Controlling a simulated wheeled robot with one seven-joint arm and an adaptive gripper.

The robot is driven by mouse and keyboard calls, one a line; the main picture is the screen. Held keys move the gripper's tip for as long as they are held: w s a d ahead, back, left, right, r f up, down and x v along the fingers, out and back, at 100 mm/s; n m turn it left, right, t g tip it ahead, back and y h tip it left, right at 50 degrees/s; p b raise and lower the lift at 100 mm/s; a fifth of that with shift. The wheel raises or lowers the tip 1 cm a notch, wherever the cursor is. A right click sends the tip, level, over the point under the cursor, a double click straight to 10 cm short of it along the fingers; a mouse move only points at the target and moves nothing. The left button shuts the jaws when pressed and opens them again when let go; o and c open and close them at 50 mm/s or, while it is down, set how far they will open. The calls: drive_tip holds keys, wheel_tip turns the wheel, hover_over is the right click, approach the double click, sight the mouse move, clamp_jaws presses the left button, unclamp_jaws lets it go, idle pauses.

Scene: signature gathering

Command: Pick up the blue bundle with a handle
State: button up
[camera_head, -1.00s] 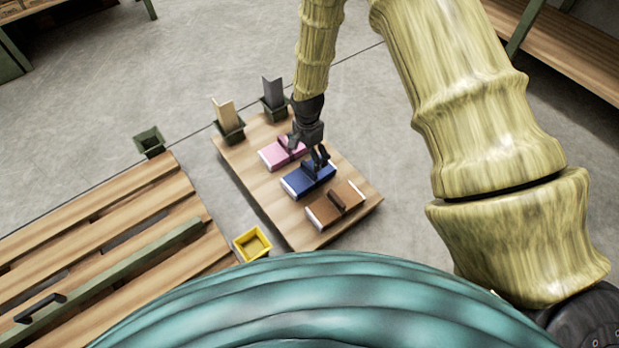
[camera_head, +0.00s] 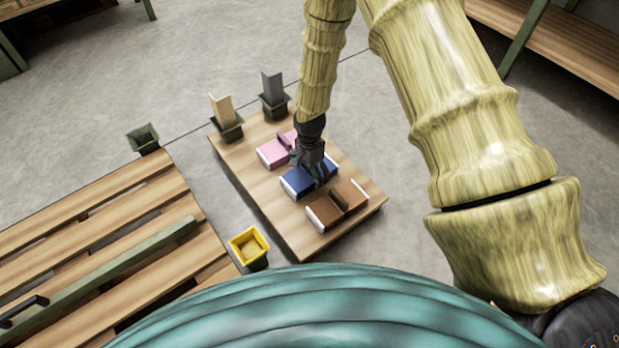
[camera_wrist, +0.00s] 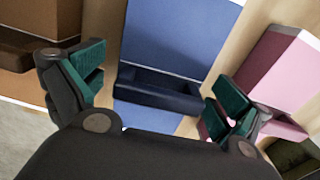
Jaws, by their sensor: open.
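The blue bundle (camera_head: 298,183) lies on the low wooden table (camera_head: 262,206), between the pink and brown bundles. In the wrist view, the blue bundle (camera_wrist: 175,40) fills the middle, with its dark blue handle (camera_wrist: 160,92) running across it. My gripper (camera_head: 318,176) is over the blue bundle in the head view and hides part of it and its handle. In the wrist view, my gripper (camera_wrist: 158,95) is open, with one green-padded finger to the left of the handle and one to the right. Nothing is held; whether the fingers touch the bundle cannot be told.
The pink bundle (camera_head: 272,152) and brown bundle (camera_head: 324,214) lie close on either side. Two dark green holders with upright boards (camera_head: 221,110) (camera_head: 272,86) stand at the table's far end. A yellow bin (camera_head: 249,246), a green bin (camera_head: 143,138) and a slatted bench (camera_head: 110,215) are left.

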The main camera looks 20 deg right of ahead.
drive_tip(key=c, duration=1.3)
